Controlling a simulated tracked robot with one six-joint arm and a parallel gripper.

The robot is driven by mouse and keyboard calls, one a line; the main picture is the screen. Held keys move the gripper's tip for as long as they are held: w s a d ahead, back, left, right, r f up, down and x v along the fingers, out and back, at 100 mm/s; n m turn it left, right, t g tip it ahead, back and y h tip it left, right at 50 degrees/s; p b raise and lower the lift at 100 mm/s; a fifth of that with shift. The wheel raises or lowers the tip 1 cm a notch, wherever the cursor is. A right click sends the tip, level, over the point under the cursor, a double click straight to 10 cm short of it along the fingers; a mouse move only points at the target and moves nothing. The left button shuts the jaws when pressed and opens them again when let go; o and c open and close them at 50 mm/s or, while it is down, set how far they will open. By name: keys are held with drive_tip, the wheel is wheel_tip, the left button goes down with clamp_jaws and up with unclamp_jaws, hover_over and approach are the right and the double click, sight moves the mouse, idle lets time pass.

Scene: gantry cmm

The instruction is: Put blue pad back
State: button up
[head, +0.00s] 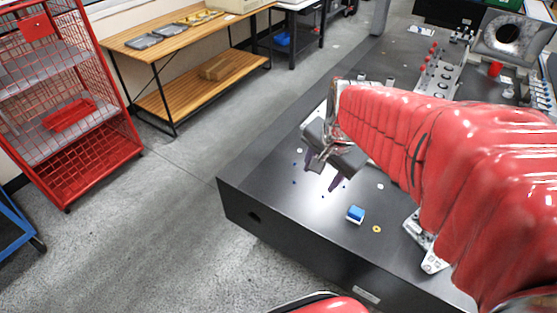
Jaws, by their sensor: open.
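The blue pad (356,212) is a small blue block with a white lower part. It sits on the dark table (290,215) close to its front edge. My gripper (325,183) is open, with purple fingertips pointing down, above the table to the upper left of the pad. It is apart from the pad, and nothing shows between its fingers. My red-sleeved arm hides much of the table's right side.
A small yellow ring (376,229) lies right of the pad. A metal bracket (428,250) stands farther right. A metal fixture with red knobs (438,75) stands at the back. A red wire cart (75,110) and a wooden bench (165,45) stand left; the floor between is clear.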

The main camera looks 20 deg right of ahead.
drive_tip(key=s+a+r+n+t, duration=0.2)
drive_tip(key=s+a+r+n, duration=0.3)
drive_tip(key=s+a+n, duration=0.3)
drive_tip(key=a+n, duration=0.2)
drive_tip(key=n, duration=0.2)
drive_tip(key=shift+r, duration=0.4)
drive_tip(key=shift+s, duration=0.1)
